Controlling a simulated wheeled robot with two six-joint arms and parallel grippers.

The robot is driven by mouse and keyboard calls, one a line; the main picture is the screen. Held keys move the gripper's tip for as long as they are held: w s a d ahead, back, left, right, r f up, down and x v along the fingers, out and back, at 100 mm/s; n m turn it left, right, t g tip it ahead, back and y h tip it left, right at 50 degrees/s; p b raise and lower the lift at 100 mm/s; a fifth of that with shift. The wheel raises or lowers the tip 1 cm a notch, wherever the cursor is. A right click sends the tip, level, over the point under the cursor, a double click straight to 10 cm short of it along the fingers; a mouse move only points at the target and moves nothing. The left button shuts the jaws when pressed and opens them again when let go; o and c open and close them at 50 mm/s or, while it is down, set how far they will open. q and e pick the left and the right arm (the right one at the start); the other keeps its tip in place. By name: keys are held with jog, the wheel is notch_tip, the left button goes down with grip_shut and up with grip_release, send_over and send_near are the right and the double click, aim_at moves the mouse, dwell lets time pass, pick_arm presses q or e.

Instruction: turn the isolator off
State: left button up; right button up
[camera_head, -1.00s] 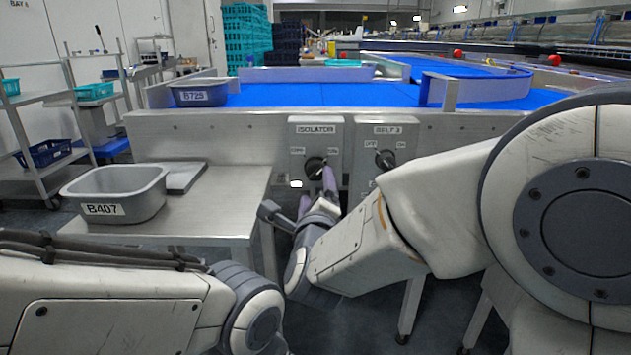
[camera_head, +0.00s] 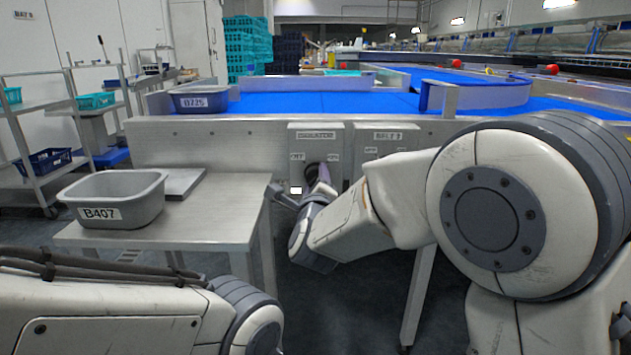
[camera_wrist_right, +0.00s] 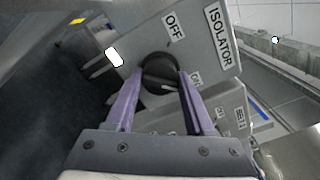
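The isolator box (camera_head: 300,146) is on the grey front of the conveyor frame, with OFF and ON labels. Its round black knob (camera_wrist_right: 160,70) is in the right wrist view, and its light mark appears to point toward the ON label (camera_wrist_right: 196,79). The OFF label (camera_wrist_right: 173,25) is above the knob in that view. My right gripper (camera_wrist_right: 160,80) has its two purple fingers apart, one on each side of the knob. I cannot tell whether they touch it. In the head view the right gripper (camera_head: 322,174) partly hides the knob. My left gripper is out of view.
A second box, the belt switch (camera_head: 388,136), sits just right of the isolator; my right arm partly covers it. A steel table (camera_head: 215,215) with grey tub B407 (camera_head: 120,190) stands left of the gripper. A blue conveyor (camera_head: 300,103) runs behind.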

jog(key=shift+n, duration=0.4)
grip_shut()
jog(key=n, duration=0.3)
jog(key=shift+p, duration=0.3)
jog(key=n+p, duration=0.1)
jog(key=n, duration=0.3)
jog(key=shift+n, duration=0.3)
jog(key=n+p, duration=0.2)
jog(key=n, duration=0.2)
jog(key=shift+r+n, duration=0.1)
jog(key=shift+n, duration=0.2)
jog(key=n+p, duration=0.2)
jog(key=n, duration=0.2)
jog(key=shift+n+p, duration=0.4)
jog(key=shift+n, duration=0.3)
jog(key=o, duration=1.3)
grip_release()
